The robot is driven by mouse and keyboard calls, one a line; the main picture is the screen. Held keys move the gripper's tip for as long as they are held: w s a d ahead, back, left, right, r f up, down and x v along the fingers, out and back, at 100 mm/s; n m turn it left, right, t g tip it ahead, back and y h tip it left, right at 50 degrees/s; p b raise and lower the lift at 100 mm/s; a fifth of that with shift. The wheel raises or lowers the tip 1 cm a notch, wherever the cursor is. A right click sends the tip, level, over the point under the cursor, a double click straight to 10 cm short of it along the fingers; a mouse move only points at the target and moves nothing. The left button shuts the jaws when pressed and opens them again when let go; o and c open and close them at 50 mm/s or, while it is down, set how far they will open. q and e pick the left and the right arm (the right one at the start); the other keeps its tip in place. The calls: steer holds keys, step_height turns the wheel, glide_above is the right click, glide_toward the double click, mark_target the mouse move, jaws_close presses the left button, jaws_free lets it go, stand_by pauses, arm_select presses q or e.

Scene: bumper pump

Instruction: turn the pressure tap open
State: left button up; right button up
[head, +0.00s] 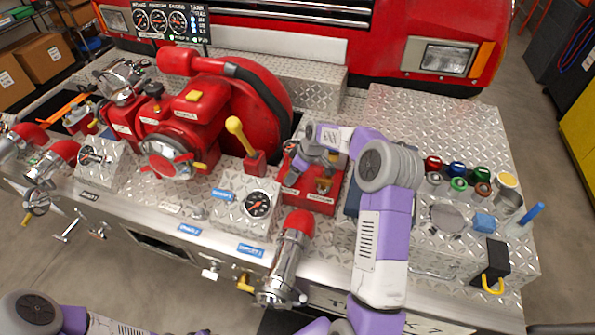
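A red box (310,199) with a dark label stands on the diamond-plate bumper, right of centre, and carries small brass tap-like fittings (323,185). I cannot read the label, so I cannot tell whether one is the pressure tap. My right arm reaches in from the lower right, and its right gripper (302,167) is right over this box, close to the fittings. The fingers are small and partly hidden by the wrist; whether they are open or touch anything is unclear. My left arm shows only at the bottom left; its gripper is out of view.
A yellow-knobbed lever (238,130) stands just left of the red box. A round gauge (257,204) and a red-collared outlet pipe (288,258) are in front. A big red pump (235,105) is behind left.

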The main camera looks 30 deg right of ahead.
steer(key=shift+w+a+r, duration=0.2)
steer(key=shift+w+a, duration=0.4)
steer(key=shift+a, duration=0.15)
steer(key=o, duration=1)
steer(key=shift+s+d+f, duration=0.2)
steer(key=shift+s+d, duration=0.1)
steer(key=shift+d, duration=0.15)
steer(key=shift+o, duration=0.2)
steer(key=shift+d+r+p, duration=0.2)
steer(key=shift+r+p, duration=0.15)
steer(key=shift+r, duration=0.2)
steer(key=shift+d+r+p, duration=0.15)
steer(key=shift+r+p, duration=0.15)
steer(key=shift+r, duration=0.2)
steer(key=s+p+v, duration=0.1)
steer(key=p+v, duration=0.2)
steer(key=v, duration=0.3)
steer(key=shift+f, duration=0.1)
